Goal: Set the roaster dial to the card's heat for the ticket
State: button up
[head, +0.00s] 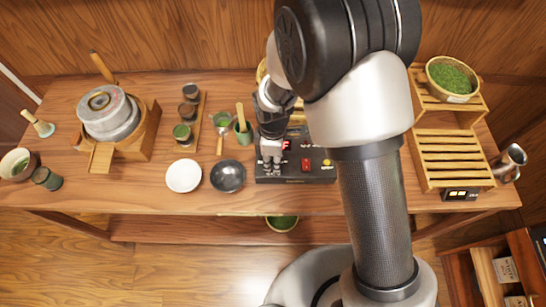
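The black control box (318,177), which looks like the roaster's front panel, stands at the front middle of the table. It has a red display (286,145), a red switch (306,165) and a small yellow knob or light (327,162). My gripper (271,165) points down over the left end of this panel, very close to it. The fingers look near each other, but whether they are shut or hold anything is unclear. No dial shows clearly; the gripper covers that end of the panel. My arm hides much of what lies behind. I cannot make out a heat card or ticket.
A white dish (184,175) and a dark bowl (228,176) sit left of the panel. A stone mill (108,115), cups and a whisk (38,124) stand farther left. Slatted wooden racks (452,160), a bowl of green tea (452,78) and a metal jug (509,162) are right.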

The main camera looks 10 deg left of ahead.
jog(key=shift+n, duration=1)
jog(key=o, duration=1.1)
notch_tip(320, 180, up, 12)
jog(key=shift+r, duration=0.1)
